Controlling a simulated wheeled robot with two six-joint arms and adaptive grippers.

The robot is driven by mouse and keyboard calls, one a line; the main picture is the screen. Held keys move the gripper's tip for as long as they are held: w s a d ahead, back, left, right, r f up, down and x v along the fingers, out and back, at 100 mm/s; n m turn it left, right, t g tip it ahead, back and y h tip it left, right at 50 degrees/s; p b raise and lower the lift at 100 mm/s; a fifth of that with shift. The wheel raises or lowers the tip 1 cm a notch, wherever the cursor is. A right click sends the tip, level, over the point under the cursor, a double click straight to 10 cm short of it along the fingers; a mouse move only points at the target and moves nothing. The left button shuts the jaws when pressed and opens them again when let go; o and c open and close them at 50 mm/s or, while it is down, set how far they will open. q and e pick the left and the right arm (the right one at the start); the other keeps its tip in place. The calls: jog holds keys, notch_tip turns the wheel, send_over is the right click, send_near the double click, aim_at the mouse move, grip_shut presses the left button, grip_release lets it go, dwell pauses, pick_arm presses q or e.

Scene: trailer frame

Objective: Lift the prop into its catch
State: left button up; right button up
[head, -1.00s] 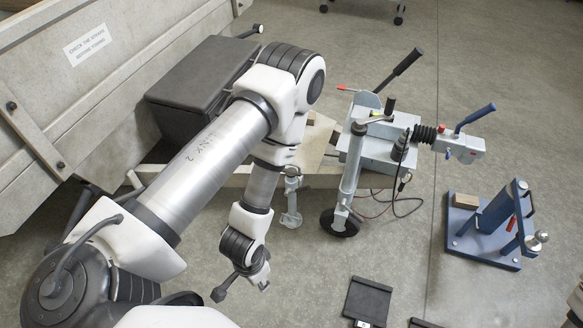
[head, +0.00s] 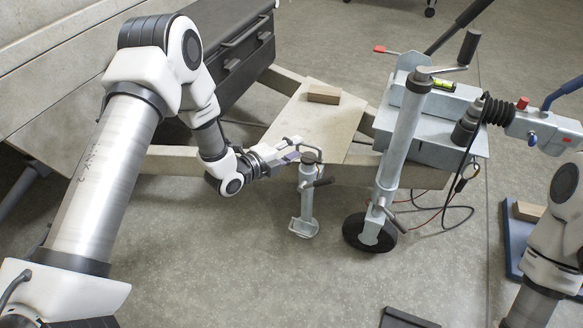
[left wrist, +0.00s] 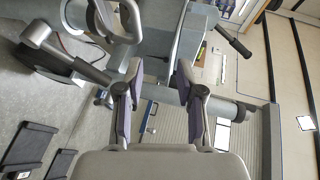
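The prop (head: 306,200) is a short grey metal leg with a flat foot plate and a dark side handle. It hangs upright below the trailer's drawbar. My left gripper (head: 293,150) is at the prop's upper end, in front of the drawbar. In the left wrist view its two fingers (left wrist: 158,75) stand apart with a gap between them. I cannot tell whether they touch the prop. The catch is not clearly seen. My right arm shows at the right edge of the head view, but its gripper is out of frame.
The jockey wheel (head: 370,230) on its crank tube (head: 400,130) stands right of the prop. A cable (head: 470,160) hangs by the coupling. A blue stand (head: 512,225) is at right.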

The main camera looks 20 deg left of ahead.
pick_arm(q)
jog(key=b, duration=0.4)
send_near(308, 146)
jog(key=w+d+f, duration=0.1)
jog(key=w+f, duration=0.1)
jog(key=shift+t, duration=0.4)
jog(key=b+x, duration=0.1)
jog(key=x, duration=0.1)
jog(key=b+x, duration=0.1)
jog(key=x, duration=0.2)
jog(key=b+x, duration=0.1)
jog(key=x, duration=0.1)
jog(key=shift+w+d+r, duration=0.25)
jog(key=shift+w, duration=0.1)
jog(key=shift+w+d, duration=0.1)
jog(key=shift+w, duration=0.05)
jog(key=shift+r, duration=0.1)
grip_shut()
pick_arm(e)
notch_tip(308, 146, down, 10)
jog(key=shift+f, duration=0.2)
